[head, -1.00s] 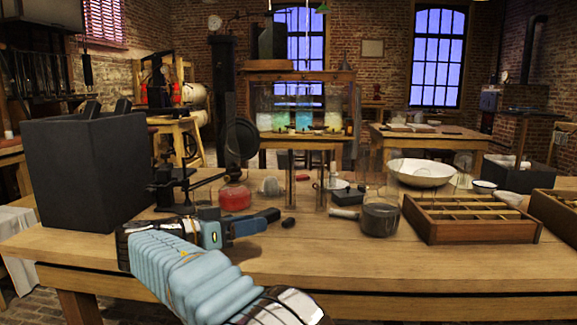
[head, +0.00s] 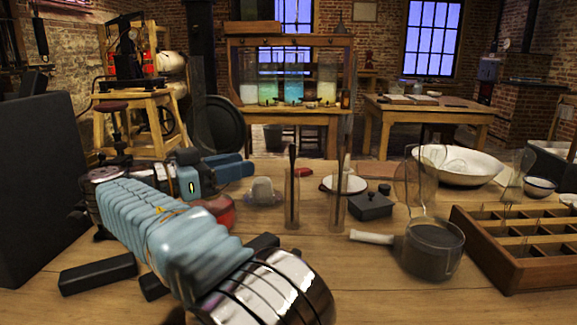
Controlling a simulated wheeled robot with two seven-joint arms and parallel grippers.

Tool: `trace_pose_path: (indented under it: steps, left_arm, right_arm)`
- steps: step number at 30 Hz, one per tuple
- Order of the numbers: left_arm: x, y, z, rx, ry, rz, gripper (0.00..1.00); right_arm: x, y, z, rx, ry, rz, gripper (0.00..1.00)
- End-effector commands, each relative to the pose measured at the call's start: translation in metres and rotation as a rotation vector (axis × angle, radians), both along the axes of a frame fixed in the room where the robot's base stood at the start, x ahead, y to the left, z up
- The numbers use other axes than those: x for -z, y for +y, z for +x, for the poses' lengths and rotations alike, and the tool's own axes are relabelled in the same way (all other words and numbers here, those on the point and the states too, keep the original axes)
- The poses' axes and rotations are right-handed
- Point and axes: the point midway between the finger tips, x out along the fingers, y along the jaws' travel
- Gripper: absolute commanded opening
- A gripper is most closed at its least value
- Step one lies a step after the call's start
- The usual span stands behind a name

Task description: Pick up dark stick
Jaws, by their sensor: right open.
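A thin dark stick (head: 292,185) stands nearly upright in a narrow clear glass cylinder (head: 287,215) near the middle of the table (head: 365,290). My right gripper (head: 236,166), with blue fingers, is at the left of it, pointing right. Its jaws are open and empty, apart from the stick. My right arm reaches up from the bottom of the head view and covers part of the table. A second narrow glass cylinder (head: 338,212) stands just right of the stick. My left gripper is not in view.
A red-filled jar (head: 222,210) is partly hidden behind my right arm. A dark bar (head: 98,273) lies at the left front beside a big black box (head: 35,190). A small black box (head: 371,206), glass pot (head: 432,250) and compartmented wooden tray (head: 515,245) stand to the right.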

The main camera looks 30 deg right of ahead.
Motion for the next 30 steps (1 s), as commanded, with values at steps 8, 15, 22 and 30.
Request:
trace_pose_path:
  steps: [8,15,22,30]
  left_arm:
    - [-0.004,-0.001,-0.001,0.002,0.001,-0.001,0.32]
    - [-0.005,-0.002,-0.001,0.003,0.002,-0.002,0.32]
    - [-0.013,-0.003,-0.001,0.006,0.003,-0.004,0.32]
    - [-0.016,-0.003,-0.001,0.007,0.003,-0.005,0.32]
  right_arm:
    - [0.000,-0.058,0.004,0.004,0.001,0.003,0.41]
    - [0.000,-0.080,0.006,0.001,0.001,0.001,0.41]
    - [0.002,-0.108,0.008,0.003,0.002,0.003,0.41]
    - [0.004,-0.132,0.010,0.000,0.001,0.001,0.41]
